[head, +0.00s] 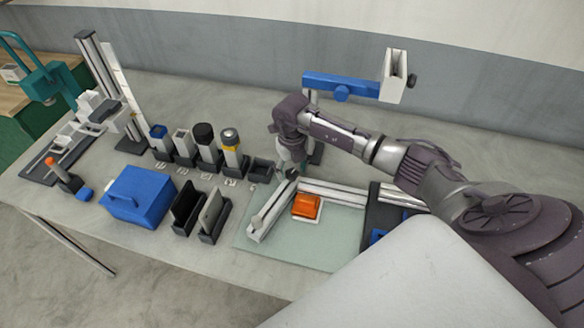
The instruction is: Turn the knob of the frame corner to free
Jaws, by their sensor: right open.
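The frame corner, two pale metal profiles (335,193) meeting at a right angle, lies on a light green mat (285,256). One profile runs towards the front left, the other to the right. My right gripper (288,172) points down at the back of the mat, close above where the profiles meet. It is open, with nothing visible between its fingers. The knob is not clearly visible; the gripper covers much of that spot. I cannot tell whether they touch. My left gripper is not in view.
An orange block (306,206) on a white base sits inside the corner. A blue overhead arm (340,86) on a post stands behind my right arm. Left of the mat are dark upright holders (187,211), a blue box (141,196) and a row of capped posts (206,143).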

